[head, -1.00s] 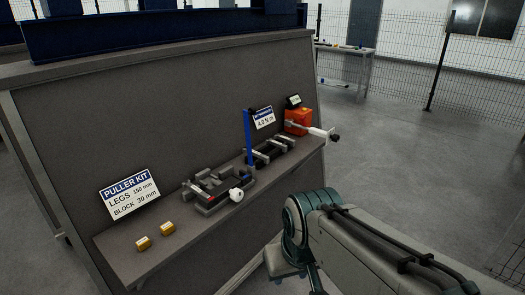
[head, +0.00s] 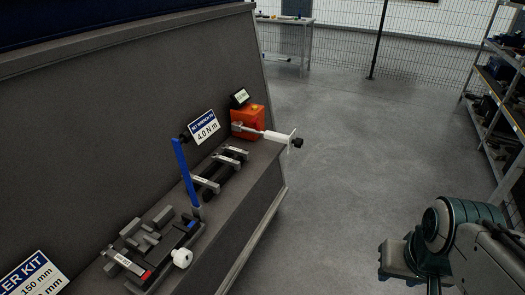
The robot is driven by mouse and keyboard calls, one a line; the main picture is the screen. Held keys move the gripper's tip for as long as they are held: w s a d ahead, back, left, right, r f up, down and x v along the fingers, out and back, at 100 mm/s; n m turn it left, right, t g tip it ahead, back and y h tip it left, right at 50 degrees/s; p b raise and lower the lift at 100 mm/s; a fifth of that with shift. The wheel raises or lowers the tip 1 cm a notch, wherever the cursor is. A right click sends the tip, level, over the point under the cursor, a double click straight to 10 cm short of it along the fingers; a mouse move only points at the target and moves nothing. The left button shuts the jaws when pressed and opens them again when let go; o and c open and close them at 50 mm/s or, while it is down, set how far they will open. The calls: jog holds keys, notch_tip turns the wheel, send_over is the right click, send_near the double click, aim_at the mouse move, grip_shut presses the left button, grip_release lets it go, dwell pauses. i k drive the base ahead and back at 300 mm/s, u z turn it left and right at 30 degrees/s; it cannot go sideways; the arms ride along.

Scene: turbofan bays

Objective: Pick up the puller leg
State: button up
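Behind the puller kit sign (head: 33,278), cut off at the lower left, a dark holder (head: 160,245) stands on the shelf with grey blocks and bars. A pale labelled bar (head: 124,263) lies across its near left end. More pale labelled bars, one here (head: 205,184) and one here (head: 231,154), lie across a dark rack farther along. I cannot tell for sure which bar is the puller leg. My arm shows at the lower right, well away from the shelf. My gripper's fingertips are not in view.
A blue upright post (head: 186,173) rises between holder and rack. An orange box (head: 248,121) with a pale rod and black knob stands at the far shelf end. A white knob (head: 182,258) projects at the front. Open floor (head: 340,170) lies right; shelving (head: 497,115) stands beyond.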

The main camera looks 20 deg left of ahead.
aim_at(215, 188)
jog(key=z, duration=0.1)
jog(key=i, duration=1)
jog(key=u, duration=0.9)
jog(key=i, duration=0.7)
jog(key=u, duration=0.8)
